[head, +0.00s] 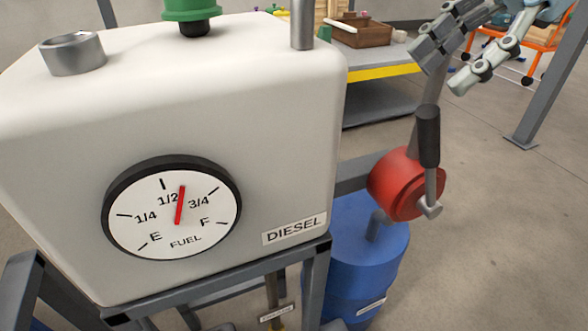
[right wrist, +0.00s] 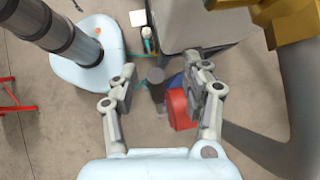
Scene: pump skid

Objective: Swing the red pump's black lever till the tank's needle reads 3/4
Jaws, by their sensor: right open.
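The white tank (head: 250,110) fills the left of the head view, with a round fuel gauge (head: 150,225) on its front. The gauge's red needle (head: 180,205) points between 1/2 and 3/4. The red pump (head: 395,185) sits on a blue drum (head: 360,260) right of the tank. Its black lever (head: 429,138) stands upright. My right gripper (head: 440,73) is open above the lever, apart from it. In the right wrist view the lever (right wrist: 157,85) shows between the spread fingers, with the pump (right wrist: 181,110) beyond. My left gripper is out of view.
A green cap (head: 191,10) and metal necks stand on the tank's top. A grey bench with a yellow edge (head: 375,72) stands behind, carrying a brown box (head: 362,30). A grey post (head: 550,80) and an orange cart (head: 535,45) are at the right. The floor right of the drum is clear.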

